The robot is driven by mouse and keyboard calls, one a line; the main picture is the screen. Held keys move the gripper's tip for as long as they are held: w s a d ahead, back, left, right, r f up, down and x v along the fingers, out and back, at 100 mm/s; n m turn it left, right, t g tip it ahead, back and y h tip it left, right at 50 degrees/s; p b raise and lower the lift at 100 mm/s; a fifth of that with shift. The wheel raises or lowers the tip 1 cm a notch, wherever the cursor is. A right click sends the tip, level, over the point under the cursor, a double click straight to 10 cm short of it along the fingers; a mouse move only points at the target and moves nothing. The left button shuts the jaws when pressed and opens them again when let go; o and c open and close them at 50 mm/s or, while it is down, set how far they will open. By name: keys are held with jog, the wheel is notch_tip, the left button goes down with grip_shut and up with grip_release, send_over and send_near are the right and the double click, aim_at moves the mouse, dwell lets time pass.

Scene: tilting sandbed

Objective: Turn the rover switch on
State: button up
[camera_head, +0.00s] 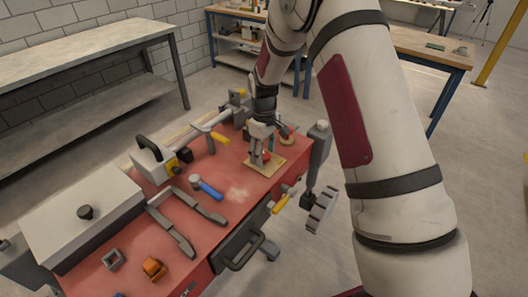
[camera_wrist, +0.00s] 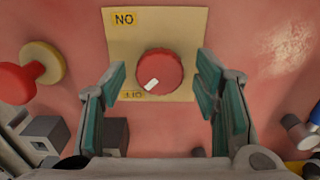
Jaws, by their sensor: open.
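The rover switch is a round red knob (camera_wrist: 160,72) on a square beige plate (camera_wrist: 185,22). The knob has a white mark toward its lower left. One label reads "NO" at the plate's upper left; another below the knob is partly hidden and hard to read. In the head view the plate (camera_head: 264,178) lies on the red table top, with the red knob (camera_head: 267,157) partly hidden by my fingers. My gripper (camera_wrist: 162,78) is open above the plate, with a green-padded finger on each side of the knob. Gaps show between both fingers and the knob.
The red table (camera_head: 130,272) carries a grey box (camera_head: 80,235), a blue-handled tool (camera_head: 208,190) and an orange block (camera_head: 154,268). A red knob (camera_wrist: 15,82) and a yellow disc (camera_wrist: 45,62) stand left of the plate in the wrist view. A grey lever (camera_head: 318,155) stands right of the plate.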

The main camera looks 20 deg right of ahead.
jog(key=c, duration=1.1)
jog(key=shift+c, duration=0.2)
jog(key=shift+m, duration=0.3)
jog(key=m+b, duration=0.1)
jog(key=m, duration=0.2)
jog(key=shift+m, duration=0.3)
jog(key=m+b, duration=0.1)
jog(key=m, duration=0.3)
jog(key=shift+m, duration=0.3)
jog(key=m, duration=0.4)
jog(key=shift+m, duration=2.5)
